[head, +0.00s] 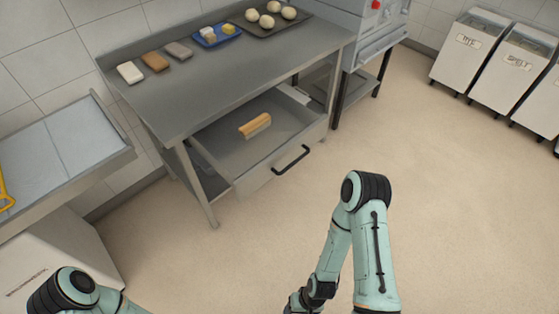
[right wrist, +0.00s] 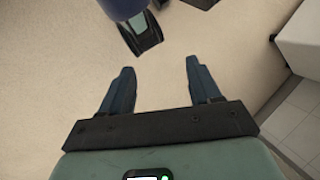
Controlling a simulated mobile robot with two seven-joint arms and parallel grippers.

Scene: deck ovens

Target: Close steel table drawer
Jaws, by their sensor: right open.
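The steel table (head: 225,88) stands at the upper middle of the head view. Its drawer (head: 252,184) is pulled out below the top, with a black bar handle (head: 292,159) on its front. A brush with a wooden back (head: 255,125) lies inside the drawer. My right gripper (right wrist: 157,85) shows in the right wrist view, its two fingers spread apart with nothing between them, above bare floor. In the head view my right arm is folded in front of the drawer, apart from it, and its gripper is out of frame. My left gripper is out of view; only part of the left arm shows.
On the tabletop lie several blocks (head: 155,62), a blue tray (head: 215,36) and a dark tray with dough balls (head: 246,20). A sink-like steel bench (head: 65,150) stands left. White bins (head: 470,50) stand at right. The floor (head: 450,200) before the drawer is clear.

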